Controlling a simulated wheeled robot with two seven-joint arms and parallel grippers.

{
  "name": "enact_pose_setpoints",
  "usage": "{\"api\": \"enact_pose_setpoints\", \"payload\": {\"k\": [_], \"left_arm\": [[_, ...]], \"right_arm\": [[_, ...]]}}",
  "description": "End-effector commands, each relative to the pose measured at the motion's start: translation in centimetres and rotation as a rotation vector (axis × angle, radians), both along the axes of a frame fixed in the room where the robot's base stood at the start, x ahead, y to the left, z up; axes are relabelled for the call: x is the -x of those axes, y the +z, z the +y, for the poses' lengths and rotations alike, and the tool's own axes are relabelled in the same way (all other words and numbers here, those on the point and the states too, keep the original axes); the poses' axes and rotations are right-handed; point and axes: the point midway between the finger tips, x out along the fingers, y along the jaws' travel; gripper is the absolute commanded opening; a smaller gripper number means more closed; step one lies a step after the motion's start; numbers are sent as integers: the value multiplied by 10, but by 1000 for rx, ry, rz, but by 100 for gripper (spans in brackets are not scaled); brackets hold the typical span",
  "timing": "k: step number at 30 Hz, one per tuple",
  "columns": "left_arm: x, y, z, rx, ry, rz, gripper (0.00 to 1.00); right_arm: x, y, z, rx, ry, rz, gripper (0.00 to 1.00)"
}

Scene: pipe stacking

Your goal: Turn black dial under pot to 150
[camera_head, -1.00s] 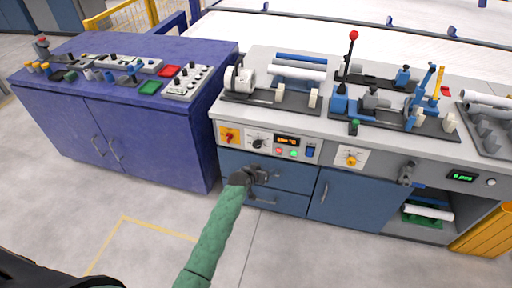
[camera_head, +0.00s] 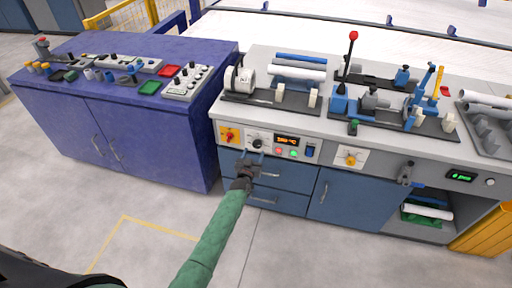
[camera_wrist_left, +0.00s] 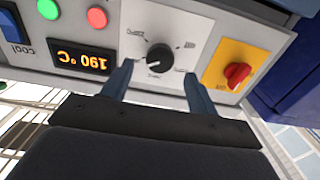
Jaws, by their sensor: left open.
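The black dial (camera_head: 257,143) sits on a white plate on the grey workbench's front panel, below the pot-like heater (camera_head: 241,78) on the bench top. In the left wrist view the dial (camera_wrist_left: 159,58) shows upside down, between and beyond my open fingers. My right gripper is not in view.
A red switch on a yellow plate (camera_head: 230,135) is left of the dial. Red (camera_head: 279,151) and green (camera_head: 293,154) buttons and a blue switch (camera_head: 310,150) are to its right. Blue drawers (camera_head: 285,176) with handles lie below. A purple cabinet (camera_head: 150,135) stands at left.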

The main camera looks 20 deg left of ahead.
Motion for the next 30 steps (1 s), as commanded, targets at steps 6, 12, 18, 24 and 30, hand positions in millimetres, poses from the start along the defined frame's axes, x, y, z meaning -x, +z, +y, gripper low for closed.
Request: {"api": "enact_pose_setpoints", "payload": {"k": [6, 12, 18, 24, 30], "left_arm": [[-28, 1, 0, 0, -1, 1, 59], [-43, 0, 1, 1, -1, 2, 59], [-48, 0, 0, 1, -1, 1, 59], [-48, 0, 0, 1, -1, 1, 59], [-48, 0, 0, 1, -1, 1, 22]], "right_arm": [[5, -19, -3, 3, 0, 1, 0], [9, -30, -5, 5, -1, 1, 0], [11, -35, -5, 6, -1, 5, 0], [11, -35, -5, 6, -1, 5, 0], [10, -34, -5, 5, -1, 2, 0]]}}
